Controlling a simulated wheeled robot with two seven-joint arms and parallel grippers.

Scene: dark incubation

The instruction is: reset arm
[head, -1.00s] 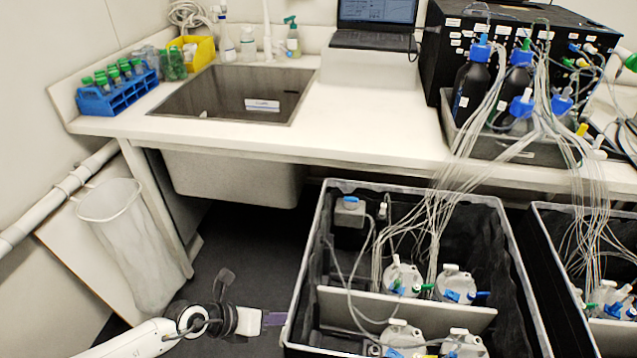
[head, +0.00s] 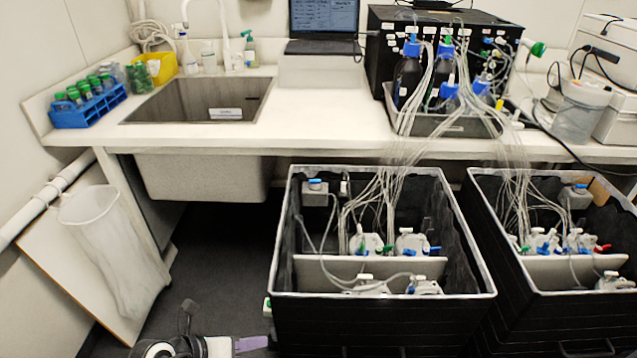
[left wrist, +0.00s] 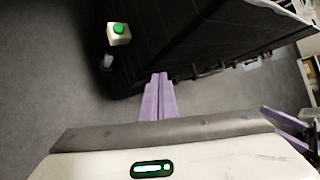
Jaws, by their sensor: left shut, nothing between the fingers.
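My left gripper (head: 252,343) is at the bottom of the head view, left of the front of the near black bin. Its purple fingers (left wrist: 158,82) lie side by side in the left wrist view, shut with nothing between them. They point along the dark side of a bin, above the grey floor. Purple fingers of my right gripper (left wrist: 284,126) show at the right edge of the left wrist view. My right arm is not in the head view.
Two open black bins, one in the middle (head: 385,312) and one at the right (head: 565,322), hold bottles with tubing. A bench (head: 330,134) with a sink (head: 190,101) runs behind. Dark floor (head: 215,240) is free between.

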